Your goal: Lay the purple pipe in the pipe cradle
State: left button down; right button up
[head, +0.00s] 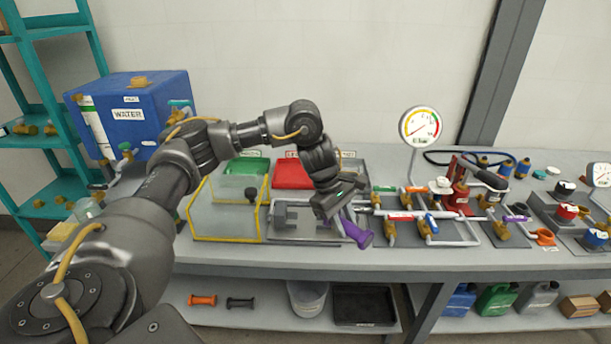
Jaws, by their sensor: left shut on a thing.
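The purple pipe (357,234) is at the front of the bench, right of centre, tilted, with its flared end pointing down and to the right. My left gripper (343,209) reaches down from above and is shut on the pipe. My gripper hides the pipe's upper part. A grey block-shaped fixture (285,214) stands on a grey tray just left of the pipe; it may be the pipe cradle, but I cannot tell for sure. The pipe is apart from it. My right gripper is not in view.
A yellow-framed clear box (228,238) stands left of the tray. Green and red bins (293,172) are behind. Pipework with coloured valves (428,217) and a gauge (420,127) stand close to the right. A blue water tank (135,110) is at the back left.

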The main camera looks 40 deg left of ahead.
pick_arm(q)
jog(key=w+a+n+t+y+p, duration=0.1)
jog(key=w+a+n, duration=0.15)
jog(key=a, duration=0.35)
jog(key=w+a+r+n+t+p, duration=0.1)
jog(key=a+n, duration=0.2)
jog(key=a, duration=0.2)
jog(key=w+a+n+t+y+p, duration=0.1)
jog(key=w+a+n, duration=0.15)
jog(key=a, duration=0.35)
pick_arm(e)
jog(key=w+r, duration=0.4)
pick_arm(q)
jog(key=shift+n, duration=0.4)
jog(key=f+b, duration=0.8)
jog(key=f, duration=0.2)
jog(key=shift+a+f, duration=0.15)
jog(key=shift+a, duration=0.05)
jog(key=shift+f+b, duration=0.3)
jog(key=shift+f, duration=0.15)
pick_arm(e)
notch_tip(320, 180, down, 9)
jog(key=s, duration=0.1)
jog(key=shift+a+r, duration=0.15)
pick_arm(q)
jog(key=shift+s+f, duration=0.1)
jog(key=shift+f, duration=0.15)
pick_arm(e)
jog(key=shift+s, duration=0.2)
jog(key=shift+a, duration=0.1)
